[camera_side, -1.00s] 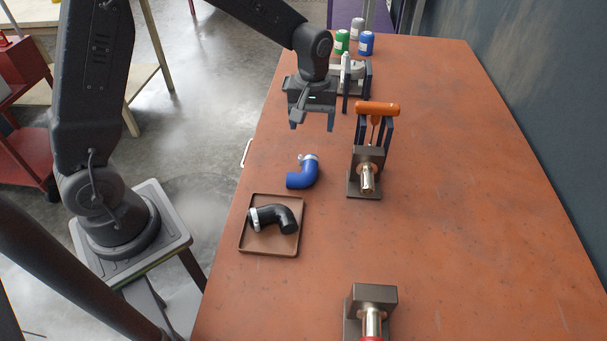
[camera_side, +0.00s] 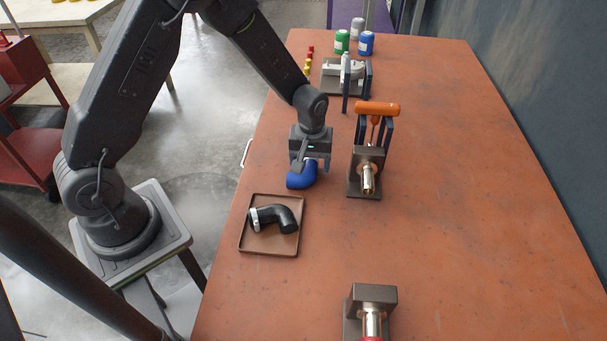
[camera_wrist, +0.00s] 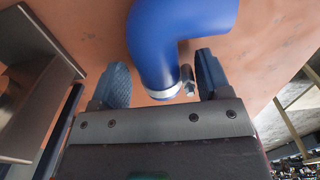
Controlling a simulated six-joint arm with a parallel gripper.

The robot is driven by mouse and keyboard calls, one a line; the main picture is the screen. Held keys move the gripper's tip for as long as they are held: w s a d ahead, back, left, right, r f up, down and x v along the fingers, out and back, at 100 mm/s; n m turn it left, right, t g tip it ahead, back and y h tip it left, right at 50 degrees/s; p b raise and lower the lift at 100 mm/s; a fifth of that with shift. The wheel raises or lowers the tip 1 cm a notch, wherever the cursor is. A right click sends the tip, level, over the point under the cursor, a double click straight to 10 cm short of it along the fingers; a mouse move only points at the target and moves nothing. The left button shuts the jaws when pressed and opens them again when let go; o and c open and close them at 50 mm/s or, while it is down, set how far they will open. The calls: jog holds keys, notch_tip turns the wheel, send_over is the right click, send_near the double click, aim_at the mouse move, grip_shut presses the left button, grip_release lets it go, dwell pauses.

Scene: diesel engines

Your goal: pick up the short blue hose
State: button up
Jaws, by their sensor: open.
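The short blue hose (camera_side: 300,178) is a bent elbow lying on the orange-brown bench, partly hidden by my gripper (camera_side: 311,165) in the side view. In the wrist view the blue hose (camera_wrist: 160,45) runs down between the two open fingers of my gripper (camera_wrist: 160,80). A silver clamp rings its near end, with the clamp screw toward the right finger. There are gaps between the hose and both fingers; nothing is held.
A tray (camera_side: 244,246) holding a black hose (camera_side: 274,217) lies in front of the blue hose. A dark fixture (camera_side: 367,172) with a metal pipe stub stands to the right, near my gripper, with an orange-handled tool (camera_side: 377,109) behind it. The bench's right side is clear.

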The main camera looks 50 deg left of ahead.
jog(key=c, duration=1.1)
jog(key=shift+c, duration=0.2)
